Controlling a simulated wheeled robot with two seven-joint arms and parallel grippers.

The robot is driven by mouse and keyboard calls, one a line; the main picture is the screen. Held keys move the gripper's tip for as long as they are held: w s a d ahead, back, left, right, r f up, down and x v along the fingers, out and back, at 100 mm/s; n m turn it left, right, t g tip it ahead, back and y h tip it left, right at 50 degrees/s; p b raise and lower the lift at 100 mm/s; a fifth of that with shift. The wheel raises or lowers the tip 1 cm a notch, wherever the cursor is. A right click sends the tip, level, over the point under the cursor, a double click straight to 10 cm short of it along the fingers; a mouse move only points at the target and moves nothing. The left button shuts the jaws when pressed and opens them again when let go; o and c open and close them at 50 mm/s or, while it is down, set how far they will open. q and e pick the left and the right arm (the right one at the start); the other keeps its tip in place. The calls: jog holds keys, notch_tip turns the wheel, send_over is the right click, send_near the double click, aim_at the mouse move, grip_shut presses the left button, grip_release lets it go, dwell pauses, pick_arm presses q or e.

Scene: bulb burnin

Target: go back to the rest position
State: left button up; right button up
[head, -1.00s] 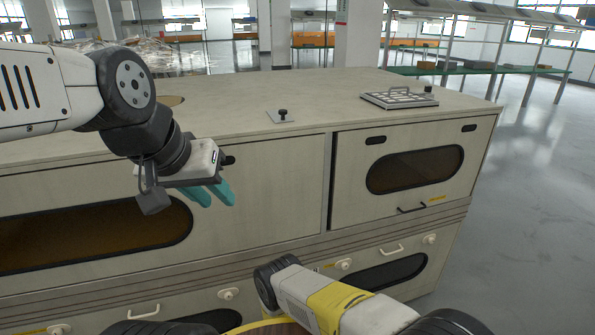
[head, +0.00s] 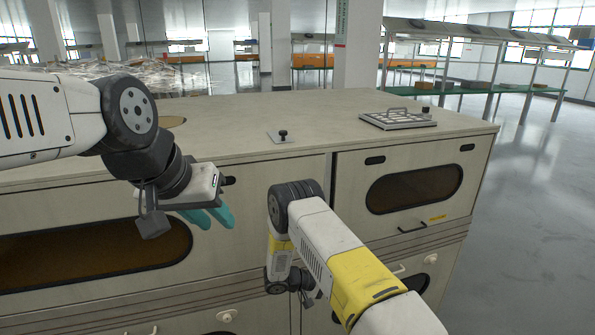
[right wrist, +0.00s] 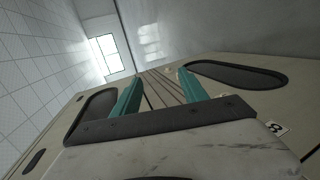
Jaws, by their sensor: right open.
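My left gripper (head: 212,218) hangs in front of the cabinet's left upper door in the head view. Its two teal fingers point down and are a little apart, with nothing seen between them. My right arm rises in front of the cabinet at the middle; its fingers are not clear in the head view. In the right wrist view my right gripper (right wrist: 160,92) is open and empty, with its teal fingers well apart and the cabinet front beyond.
The cabinet (head: 235,137) fills the middle, with oval-windowed doors. A flat tray with a handle (head: 398,121) lies on its top right. A small plate with a black knob (head: 283,135) sits on its top. Clear floor (head: 530,220) lies to the right.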

jog(key=s+d+r+m+g+y, duration=0.1)
jog(key=s+r+y, duration=0.2)
jog(key=r, duration=0.6)
jog(key=s+d+r+m+g+y, duration=0.1)
jog(key=s+r+g+y, duration=0.1)
jog(key=r, duration=0.7)
jog(key=s+d+r+m+g+y, duration=0.1)
jog(key=s+r+y, duration=0.2)
jog(key=r, duration=0.6)
jog(key=s+a+r+t+y, duration=0.2)
jog(key=s+r+t+y, duration=0.1)
jog(key=s+r, duration=0.6)
jog(key=s+a+r+t+y, duration=0.2)
jog(key=s+r+y, duration=0.3)
jog(key=s+r, duration=0.4)
jog(key=shift+s+a+n+t, duration=0.3)
jog(key=shift+s+t, duration=0.5)
jog(key=shift+t, duration=0.1)
